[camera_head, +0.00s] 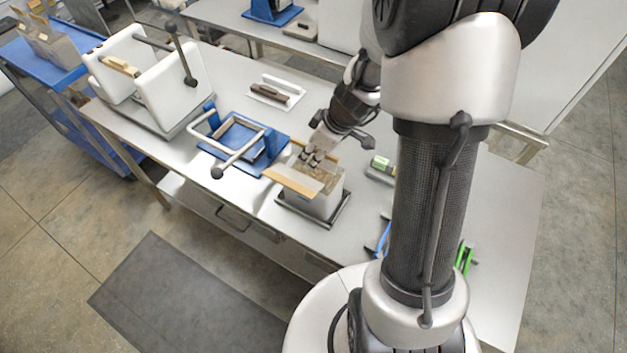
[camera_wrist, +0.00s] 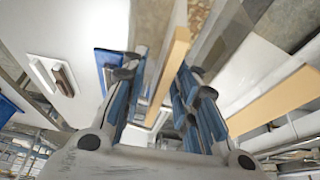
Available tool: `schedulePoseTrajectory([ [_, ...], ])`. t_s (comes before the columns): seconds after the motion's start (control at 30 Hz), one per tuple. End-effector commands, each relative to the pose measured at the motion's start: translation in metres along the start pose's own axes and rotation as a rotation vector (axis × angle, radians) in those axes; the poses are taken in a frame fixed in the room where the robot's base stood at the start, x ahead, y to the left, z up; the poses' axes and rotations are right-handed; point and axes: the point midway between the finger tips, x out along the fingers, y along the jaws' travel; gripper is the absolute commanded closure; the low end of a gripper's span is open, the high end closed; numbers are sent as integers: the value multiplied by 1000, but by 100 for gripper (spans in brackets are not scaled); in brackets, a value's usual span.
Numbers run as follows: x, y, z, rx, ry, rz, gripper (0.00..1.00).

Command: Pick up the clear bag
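A clear, see-through bag with brownish contents (camera_head: 322,175) appears to sit in the mouth of a pale box (camera_head: 318,204) on the table. Tan strips (camera_head: 292,182) run along the near and far sides of the box mouth. My gripper (camera_head: 312,157) points down at the far side of this mouth. In the wrist view, my gripper (camera_wrist: 160,80) has its fingers spread apart. One tan strip (camera_wrist: 171,62) shows between them, with no clear contact. A second tan strip (camera_wrist: 278,100) lies to the right. The bag's outline is hard to tell from the box.
A white two-walled device (camera_head: 175,95) stands farther left. A brown-handled tool on a white plate (camera_head: 275,92) lies behind. A blue cart (camera_head: 60,75) holds brown bags.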

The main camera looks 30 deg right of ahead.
Motion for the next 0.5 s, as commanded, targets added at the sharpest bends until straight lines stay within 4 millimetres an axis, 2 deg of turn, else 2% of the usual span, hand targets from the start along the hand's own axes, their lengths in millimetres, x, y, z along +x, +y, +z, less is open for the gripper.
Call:
schedulePoseTrajectory([
  [0.03, 0, 0, 0, 0, 0, 0, 78],
  [0.37, 0, 0, 0, 0, 0, 0, 100],
  [0.5, 0, 0, 0, 0, 0, 0, 100],
])
